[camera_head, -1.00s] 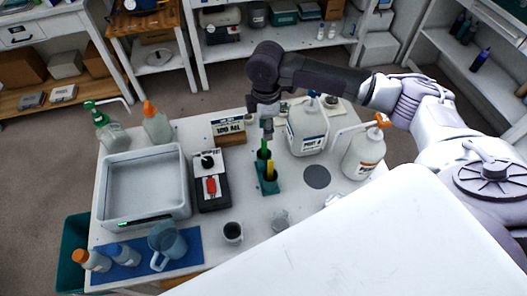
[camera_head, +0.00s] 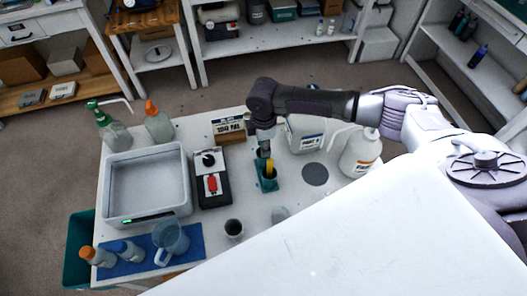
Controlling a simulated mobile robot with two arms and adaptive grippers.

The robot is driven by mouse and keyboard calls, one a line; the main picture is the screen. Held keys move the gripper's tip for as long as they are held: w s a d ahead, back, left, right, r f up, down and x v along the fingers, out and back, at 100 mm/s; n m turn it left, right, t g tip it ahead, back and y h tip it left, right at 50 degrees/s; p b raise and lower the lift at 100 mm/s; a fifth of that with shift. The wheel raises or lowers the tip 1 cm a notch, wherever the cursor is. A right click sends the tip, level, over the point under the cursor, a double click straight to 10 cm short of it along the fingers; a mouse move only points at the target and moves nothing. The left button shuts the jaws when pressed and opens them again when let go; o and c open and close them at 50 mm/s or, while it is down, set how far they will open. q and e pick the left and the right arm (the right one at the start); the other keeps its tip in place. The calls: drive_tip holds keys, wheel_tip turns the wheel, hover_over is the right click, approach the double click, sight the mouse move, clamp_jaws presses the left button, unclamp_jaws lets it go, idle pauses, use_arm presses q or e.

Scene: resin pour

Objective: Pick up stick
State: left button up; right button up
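A teal holder (camera_head: 267,184) stands near the middle of the white table. A yellow stick (camera_head: 270,169) stands upright in it. A green stick (camera_head: 261,155) beside it is mostly hidden by the gripper. My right gripper (camera_head: 265,149) points down directly over the holder, at the upper ends of the sticks. Its fingers are small and dark here, so I cannot tell whether they are open or closed around a stick. My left gripper is not in view.
White jugs (camera_head: 306,134) and a pump bottle (camera_head: 360,153) stand close right of the holder. A dark cup (camera_head: 234,229) is in front. A small box (camera_head: 229,130) stands behind.

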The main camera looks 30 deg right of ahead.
clamp_jaws()
